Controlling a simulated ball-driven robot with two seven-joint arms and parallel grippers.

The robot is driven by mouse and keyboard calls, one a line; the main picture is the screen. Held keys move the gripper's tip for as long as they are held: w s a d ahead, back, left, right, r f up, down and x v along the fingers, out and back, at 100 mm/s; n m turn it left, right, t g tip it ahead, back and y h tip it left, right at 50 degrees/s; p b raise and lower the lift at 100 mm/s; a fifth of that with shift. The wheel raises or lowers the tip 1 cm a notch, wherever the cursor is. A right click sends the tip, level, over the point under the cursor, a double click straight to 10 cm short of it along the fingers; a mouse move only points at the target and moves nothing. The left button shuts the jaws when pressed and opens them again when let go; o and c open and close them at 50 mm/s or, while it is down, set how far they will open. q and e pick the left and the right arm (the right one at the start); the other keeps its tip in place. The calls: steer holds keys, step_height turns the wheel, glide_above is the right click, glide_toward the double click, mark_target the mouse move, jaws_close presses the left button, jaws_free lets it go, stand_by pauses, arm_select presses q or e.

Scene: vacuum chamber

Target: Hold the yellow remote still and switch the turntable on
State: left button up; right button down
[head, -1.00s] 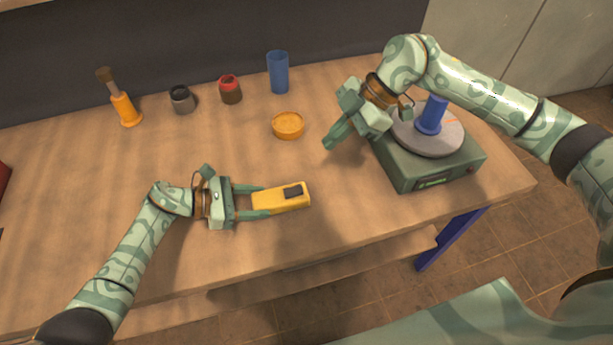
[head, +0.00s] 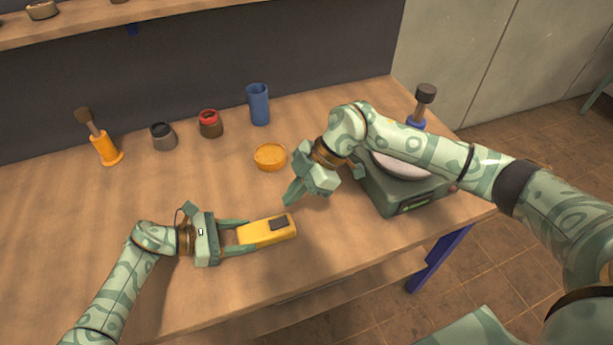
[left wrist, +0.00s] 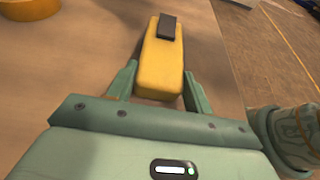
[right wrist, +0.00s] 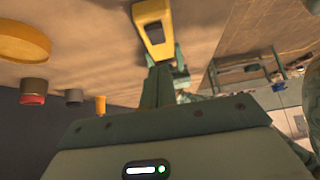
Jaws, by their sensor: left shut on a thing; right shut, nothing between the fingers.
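The yellow remote (head: 256,233) lies at the middle front of the table, with a raised dark button (head: 279,224) near its right end. My left gripper (head: 240,236) is shut on its left end, one finger along each long side. The remote (left wrist: 160,70) also shows between the fingers in the left wrist view. I cannot tell whether the disc turns.
An orange dish (head: 270,157) lies behind the remote. A blue cup (head: 258,104), a red-topped jar (head: 210,124), a grey jar (head: 163,136) and an orange holder with a brush-like tool (head: 105,149) stand further back. A dark-topped blue piece (head: 424,95) rises at the turntable. The front left table is clear.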

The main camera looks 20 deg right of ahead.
mark_target(281, 220)
steer(key=f, duration=0.2)
steer(key=a+f, duration=0.1)
steer(key=f, duration=0.1)
steer(key=shift+d+f, duration=0.15)
steer(key=shift+f, duration=0.55)
